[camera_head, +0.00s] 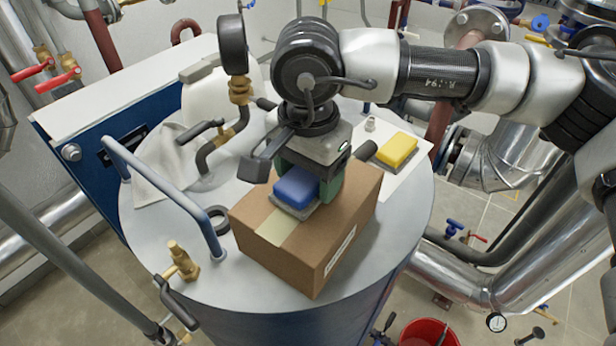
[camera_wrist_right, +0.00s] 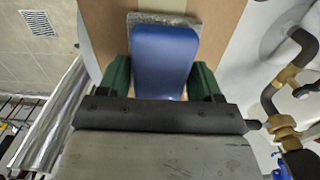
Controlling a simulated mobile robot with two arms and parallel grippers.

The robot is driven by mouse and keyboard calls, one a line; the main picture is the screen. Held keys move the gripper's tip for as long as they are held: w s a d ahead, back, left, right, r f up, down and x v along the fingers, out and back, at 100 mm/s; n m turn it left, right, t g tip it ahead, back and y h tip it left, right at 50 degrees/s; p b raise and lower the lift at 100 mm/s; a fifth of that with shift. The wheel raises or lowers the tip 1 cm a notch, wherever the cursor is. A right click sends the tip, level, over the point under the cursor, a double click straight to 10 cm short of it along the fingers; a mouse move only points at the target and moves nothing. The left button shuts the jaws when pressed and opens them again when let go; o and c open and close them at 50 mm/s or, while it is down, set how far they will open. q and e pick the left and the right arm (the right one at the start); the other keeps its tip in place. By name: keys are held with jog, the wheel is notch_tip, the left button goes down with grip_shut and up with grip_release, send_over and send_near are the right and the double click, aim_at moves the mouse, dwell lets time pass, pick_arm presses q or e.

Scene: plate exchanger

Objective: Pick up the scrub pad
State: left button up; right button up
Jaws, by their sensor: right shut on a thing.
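A blue scrub pad (camera_head: 296,187) with a grey underside sits on top of the cardboard box (camera_head: 335,240). My right gripper (camera_head: 306,183) comes down over it from above, with its green fingers on either side, shut on the pad. The blue pad also shows in the right wrist view (camera_wrist_right: 165,58), between the two green fingers. The pad appears to be still at the box's top; a gap beneath cannot be made out. A yellow pad (camera_head: 397,149) with a grey underside lies apart, to the right behind the box. My left gripper is not in view.
The box stands on a round metal tank top (camera_head: 190,265). A bent blue-grey handle (camera_head: 165,195), a brass valve (camera_head: 180,262) and a black ring (camera_head: 217,218) are left of it. A pressure gauge (camera_head: 232,45) rises behind. A white sheet (camera_head: 408,168) lies under the yellow pad.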

jog(key=r+b, duration=0.1)
jog(key=d+r+b, duration=0.1)
jog(key=r, duration=0.1)
jog(key=shift+s+r+b, duration=0.15)
jog(key=shift+r+b, duration=0.1)
jog(key=shift+b, duration=0.1)
jog(key=s+d+r+b, duration=0.3)
jog(key=d+r, duration=0.3)
jog(key=d, duration=0.4)
jog(key=shift+s+r+b, duration=0.2)
jog(key=shift+r+b, duration=0.2)
jog(key=shift+b, duration=0.1)
jog(key=shift+d, duration=0.1)
